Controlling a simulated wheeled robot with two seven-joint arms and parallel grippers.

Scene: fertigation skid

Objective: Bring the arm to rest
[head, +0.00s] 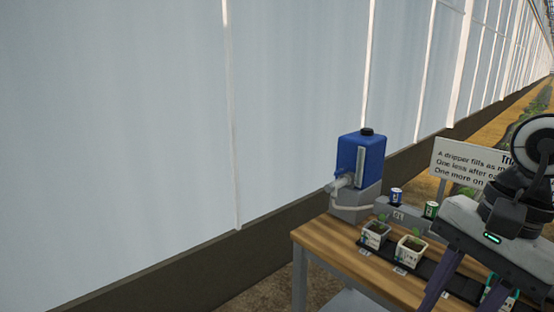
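My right gripper (474,296) is at the right edge of the head view, coming in from the right. Its grey body with a small green light hangs over the right part of the wooden bench (325,245). Its dark fingers point down and stand apart, and the lower tips are cut off by the bottom of the picture. I see nothing held between them. My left gripper is out of view.
A blue tank (361,155) stands on a grey block at the bench's back left. Two white pots with plants (375,235) (410,248) sit in a dark tray. Blue (396,197) and green (430,210) cans stand behind. A sign (462,163) is partly hidden by my arm. Left is a pale wall.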

